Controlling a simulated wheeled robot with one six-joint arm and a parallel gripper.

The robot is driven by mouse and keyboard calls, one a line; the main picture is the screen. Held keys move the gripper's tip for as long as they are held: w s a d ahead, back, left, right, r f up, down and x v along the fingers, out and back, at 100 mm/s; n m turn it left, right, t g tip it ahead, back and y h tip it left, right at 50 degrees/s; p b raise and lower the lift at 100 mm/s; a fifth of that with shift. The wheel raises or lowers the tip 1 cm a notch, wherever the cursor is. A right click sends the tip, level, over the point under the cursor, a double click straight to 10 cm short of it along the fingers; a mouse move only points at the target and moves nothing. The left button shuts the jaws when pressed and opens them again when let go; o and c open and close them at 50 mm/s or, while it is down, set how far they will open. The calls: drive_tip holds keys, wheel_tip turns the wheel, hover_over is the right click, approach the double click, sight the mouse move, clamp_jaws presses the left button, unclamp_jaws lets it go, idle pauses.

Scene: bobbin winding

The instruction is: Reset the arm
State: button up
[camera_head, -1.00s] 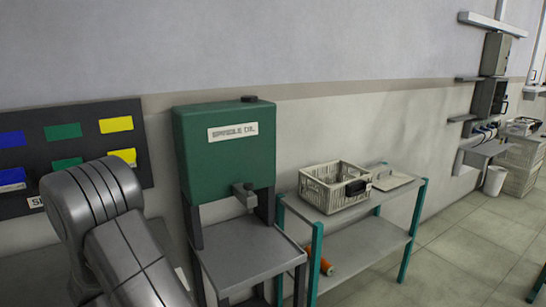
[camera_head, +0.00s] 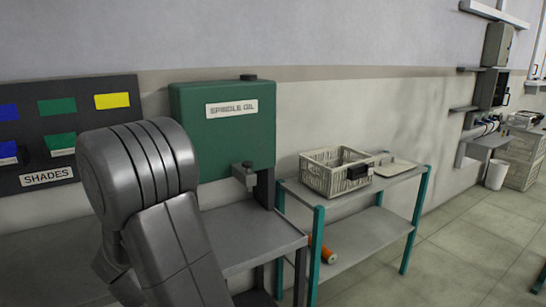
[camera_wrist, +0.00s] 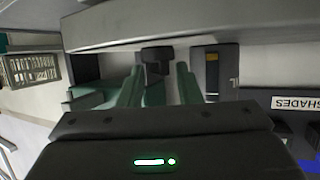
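My gripper (camera_wrist: 158,85) shows only in the wrist view, which looks upside down. Its two greenish fingers stand apart with a gap between them, and I see nothing held. The dark tap (camera_wrist: 157,56) of the spindle oil tank shows in that gap, seemingly beyond the fingers. In the head view my arm's grey links rise at the lower left, in front of the shades board and beside the tank. The gripper itself is hidden there.
The green spindle oil tank (camera_head: 222,128) stands over a grey bench (camera_head: 255,238). Right of it, a teal-legged shelf (camera_head: 372,240) holds a basket (camera_head: 335,172) above and an orange spool (camera_head: 327,253) below. The shades board (camera_head: 110,90) hangs at left. Floor is clear at right.

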drive_tip(key=shift+w+d+f+n+g+y+b, duration=0.15)
drive_tip(key=shift+n+g+y+b, duration=0.25)
drive_tip(key=shift+n+y+b, duration=1.3)
drive_tip(key=shift+s+d+f+n+g+y+b, duration=0.1)
drive_tip(key=shift+n+g+y+b, duration=0.25)
drive_tip(key=shift+b, duration=2.5)
drive_tip(key=shift+w+n+g+y+b, duration=0.1)
drive_tip(key=shift+n+g+y+b, duration=0.25)
drive_tip(key=shift+b, duration=0.5)
drive_tip(key=shift+d+n+g+y+b, duration=0.1)
drive_tip(key=shift+n+g+y+b, duration=0.4)
drive_tip(key=shift+n+y+b, duration=0.4)
drive_tip(key=shift+w+d+r+n+g+y, duration=0.1)
drive_tip(key=shift+r+n+g+y, duration=0.15)
drive_tip(key=shift+n+g+y, duration=0.5)
drive_tip(key=shift+r+n+g+y+p, duration=0.15)
drive_tip(key=shift+n+g+y+p, duration=0.3)
drive_tip(key=shift+n+g+p, duration=0.35)
drive_tip(key=shift+w+n+g+y+p, duration=0.1)
drive_tip(key=shift+n+g+y+p, duration=0.3)
drive_tip(key=shift+n+g+p, duration=0.45)
drive_tip(key=shift+p, duration=0.4)
drive_tip(key=shift+f, duration=0.2)
